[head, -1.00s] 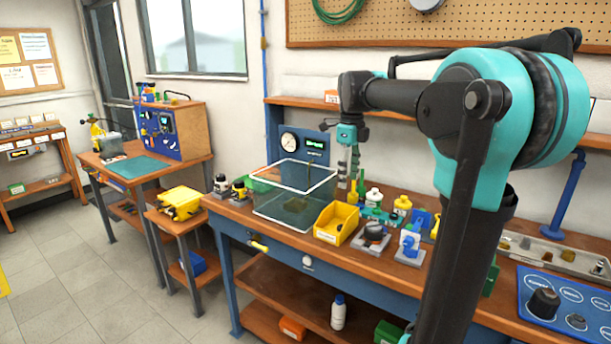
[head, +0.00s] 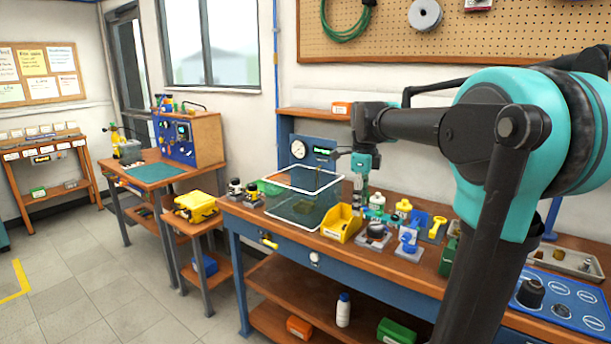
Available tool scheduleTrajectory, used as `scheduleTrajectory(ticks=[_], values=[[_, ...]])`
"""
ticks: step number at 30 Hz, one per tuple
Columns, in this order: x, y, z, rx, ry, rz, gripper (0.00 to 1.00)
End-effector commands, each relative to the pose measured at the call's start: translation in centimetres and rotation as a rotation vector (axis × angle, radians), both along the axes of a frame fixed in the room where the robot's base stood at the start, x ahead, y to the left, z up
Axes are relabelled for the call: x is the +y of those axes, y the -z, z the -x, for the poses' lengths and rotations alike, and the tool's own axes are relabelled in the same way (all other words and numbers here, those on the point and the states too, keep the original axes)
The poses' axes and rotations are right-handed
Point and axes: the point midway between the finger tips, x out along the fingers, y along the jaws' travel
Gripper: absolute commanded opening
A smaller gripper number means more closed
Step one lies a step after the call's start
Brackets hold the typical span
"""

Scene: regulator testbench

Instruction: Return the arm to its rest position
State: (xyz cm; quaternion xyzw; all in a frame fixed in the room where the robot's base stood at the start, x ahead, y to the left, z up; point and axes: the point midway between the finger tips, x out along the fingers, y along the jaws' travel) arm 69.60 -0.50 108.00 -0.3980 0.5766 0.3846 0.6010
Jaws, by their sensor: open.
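My arm rises at the right of the head view, with its elbow above the workbench. Its forearm reaches left over the bench. My gripper (head: 361,192) hangs down from the teal wrist, open, above the back of the bench. It is right of the clear tank (head: 296,207) and behind the yellow bin (head: 341,223). The fingers are small in the picture, and I see nothing held between them.
The wooden workbench (head: 415,268) carries valves, fittings and a blue control panel (head: 565,299). A gauge panel (head: 312,149) stands behind the tank. A side table with a yellow case (head: 196,206) and a second bench stand left. The grey floor (head: 85,290) is clear at the left.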

Motion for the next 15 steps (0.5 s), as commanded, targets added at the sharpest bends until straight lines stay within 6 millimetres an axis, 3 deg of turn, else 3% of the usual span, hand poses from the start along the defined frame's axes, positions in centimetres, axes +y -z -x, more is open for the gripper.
scheduleTrajectory(ticks=[8, 15], values=[[-0.7, 4.2, 2.3, -0.05, -0.291, 0.016, 0.53], [-1.7, 10.6, 6.6, -0.128, -0.754, 0.074, 0.53]])
